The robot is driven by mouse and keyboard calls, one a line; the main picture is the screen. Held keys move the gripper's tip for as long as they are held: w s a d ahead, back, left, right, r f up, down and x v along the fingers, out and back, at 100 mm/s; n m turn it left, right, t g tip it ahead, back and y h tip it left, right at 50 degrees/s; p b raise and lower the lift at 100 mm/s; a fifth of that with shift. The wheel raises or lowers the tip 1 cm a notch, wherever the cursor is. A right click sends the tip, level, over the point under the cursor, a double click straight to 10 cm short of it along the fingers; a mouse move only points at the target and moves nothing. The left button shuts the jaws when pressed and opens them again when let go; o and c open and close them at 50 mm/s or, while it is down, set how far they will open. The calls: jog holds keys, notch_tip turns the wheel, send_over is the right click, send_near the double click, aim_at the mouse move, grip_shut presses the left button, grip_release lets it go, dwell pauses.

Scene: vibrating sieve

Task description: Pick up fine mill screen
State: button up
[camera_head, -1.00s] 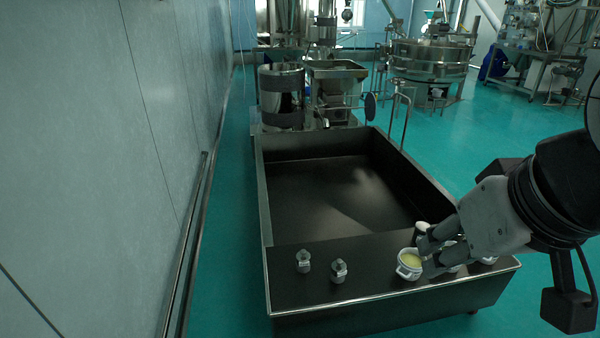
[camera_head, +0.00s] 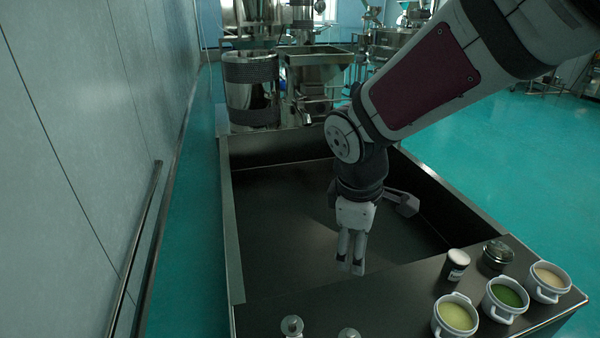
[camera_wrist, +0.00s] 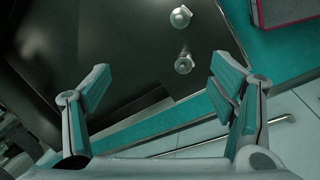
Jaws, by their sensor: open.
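Two small metal pieces stand on the front ledge of the dark cart. The left one (camera_head: 291,326) and the right one (camera_head: 349,334) are cut by the bottom edge of the head view. Both also show in the wrist view, one at the top (camera_wrist: 180,17) and one below it (camera_wrist: 184,64). Either may be the fine mill screen; I cannot tell which. My gripper (camera_head: 350,266) points down over the cart, behind and above these pieces. In the wrist view my gripper (camera_wrist: 160,85) has its fingers spread, with nothing between them.
The cart (camera_head: 228,240) has a sunken basin with raised walls. A wall and rail lie left.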

jog(key=w+a+f+n+g+b, duration=0.1)
jog(key=w+a+f+n+b, duration=0.15)
jog(key=f, duration=0.55)
jog(key=w+a+f+n+b, duration=0.2)
jog(key=a+f+n+b, duration=0.15)
jog(key=f, duration=0.45)
jog(key=n+g+y+b, duration=0.1)
jog(key=n+y+b, duration=0.15)
jog(key=b, duration=0.25)
send_over(292, 320)
jog(key=shift+h, duration=0.45)
notch_tip(292, 320, down, 12)
jog(key=shift+d, duration=0.1)
notch_tip(292, 320, down, 8)
jog(key=b, duration=0.2)
jog(key=shift+b, duration=0.4)
jog(key=shift+w+f+b, duration=0.2)
jog(key=shift+f+b, duration=1.2)
jog(key=shift+f, duration=1.5)
jog(key=shift+r, duration=0.1)
jog(key=c, duration=1.6)
